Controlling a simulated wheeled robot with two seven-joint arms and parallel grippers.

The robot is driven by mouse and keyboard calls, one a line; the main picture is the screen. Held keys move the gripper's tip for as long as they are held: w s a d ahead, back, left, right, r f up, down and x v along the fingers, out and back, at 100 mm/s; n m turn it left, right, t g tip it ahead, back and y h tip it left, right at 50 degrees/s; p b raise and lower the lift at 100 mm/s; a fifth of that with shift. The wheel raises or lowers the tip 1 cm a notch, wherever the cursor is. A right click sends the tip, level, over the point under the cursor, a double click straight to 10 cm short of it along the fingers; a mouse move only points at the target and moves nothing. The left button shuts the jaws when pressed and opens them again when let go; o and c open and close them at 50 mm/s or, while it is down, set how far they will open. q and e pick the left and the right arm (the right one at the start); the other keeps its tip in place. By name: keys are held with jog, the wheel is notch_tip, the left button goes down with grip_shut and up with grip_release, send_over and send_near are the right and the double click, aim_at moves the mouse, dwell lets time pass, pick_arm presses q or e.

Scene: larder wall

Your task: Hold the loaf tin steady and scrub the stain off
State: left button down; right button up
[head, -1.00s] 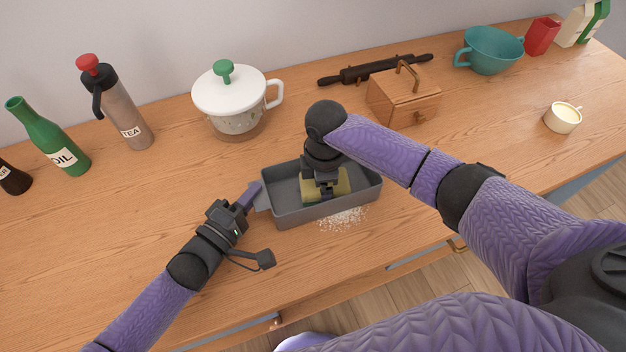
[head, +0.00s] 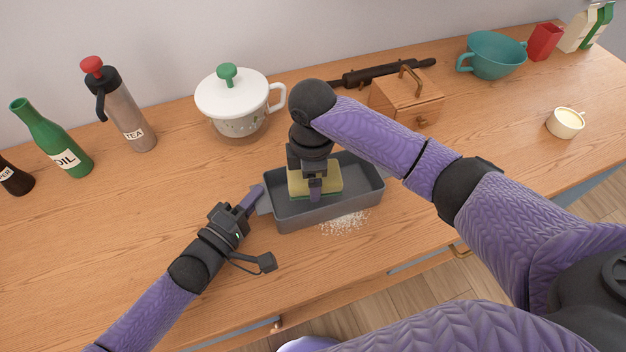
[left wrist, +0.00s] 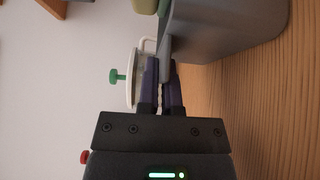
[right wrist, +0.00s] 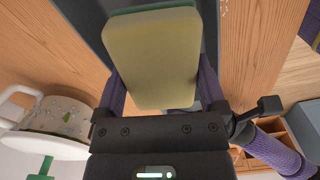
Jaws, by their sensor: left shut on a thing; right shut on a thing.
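The grey loaf tin (head: 364,202) stands upright on the counter; its side also shows in the left wrist view (left wrist: 225,30). My left gripper (head: 257,191) is shut on the tab at the tin's left end; the left wrist view shows the tab between its fingers (left wrist: 164,75). My right gripper (head: 315,186) is shut on a yellow sponge (head: 331,181) with a green layer and holds it over the tin's left and middle part. The sponge fills the right wrist view's middle (right wrist: 155,60). I see no stain; the sponge and gripper hide part of the tin's floor.
White crumbs (head: 344,222) lie in front of the tin. A flask (head: 125,120) and green oil bottle (head: 56,145) stand left. The counter's front left is clear.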

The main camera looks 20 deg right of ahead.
jog(key=shift+r, duration=1.5)
pick_arm(q)
jog(key=c, duration=0.7)
grip_release()
jog(key=v, duration=1.2)
jog(key=shift+a, duration=0.15)
pick_arm(e)
jog(key=shift+f, duration=0.1)
